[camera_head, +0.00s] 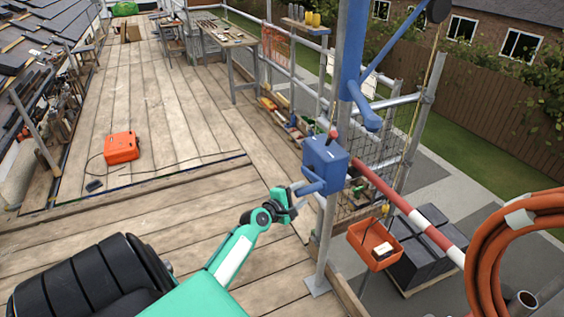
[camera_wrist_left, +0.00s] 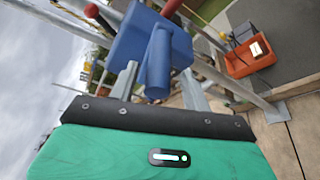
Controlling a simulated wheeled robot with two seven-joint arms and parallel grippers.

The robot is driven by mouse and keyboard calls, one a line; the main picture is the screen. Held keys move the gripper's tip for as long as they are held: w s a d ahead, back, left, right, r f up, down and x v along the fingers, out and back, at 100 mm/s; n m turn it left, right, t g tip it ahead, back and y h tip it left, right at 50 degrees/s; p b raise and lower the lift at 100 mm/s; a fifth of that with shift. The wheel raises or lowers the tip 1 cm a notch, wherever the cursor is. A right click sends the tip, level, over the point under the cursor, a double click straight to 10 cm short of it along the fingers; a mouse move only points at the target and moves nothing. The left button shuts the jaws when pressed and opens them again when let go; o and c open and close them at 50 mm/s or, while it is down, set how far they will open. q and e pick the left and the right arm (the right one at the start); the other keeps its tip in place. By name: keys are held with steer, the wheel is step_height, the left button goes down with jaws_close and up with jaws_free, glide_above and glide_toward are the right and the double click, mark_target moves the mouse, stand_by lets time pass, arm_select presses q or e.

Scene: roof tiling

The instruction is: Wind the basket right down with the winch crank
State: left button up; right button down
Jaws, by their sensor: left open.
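The blue winch box (camera_head: 325,160) is fixed to the upright scaffold pole, with a red knob (camera_head: 333,132) on a lever at its top. Its blue crank grip (camera_head: 311,188) sticks out towards my left gripper (camera_head: 293,196). That gripper is open. In the left wrist view its two fingers (camera_wrist_left: 158,92) stand on either side of the blue crank grip (camera_wrist_left: 159,62); I cannot tell whether they touch it. The orange basket (camera_head: 365,254) hangs from a yellow hook beyond the platform edge, with a pale item in it. My right gripper is not in view.
A red-and-white pole (camera_head: 400,203) runs diagonally past the winch. A coiled orange hose (camera_head: 488,255) is at the right. Dark stacked blocks (camera_head: 428,240) stand below beside the basket. An orange case (camera_head: 121,147) lies on the boards; the planks around it are mostly clear.

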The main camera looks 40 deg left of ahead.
arm_select(q)
steer(key=s+r+b, duration=0.1)
steer(key=s+b, duration=0.1)
steer(key=s, duration=0.8)
steer(key=shift+s+r, duration=0.15)
steer(key=shift+r, duration=0.15)
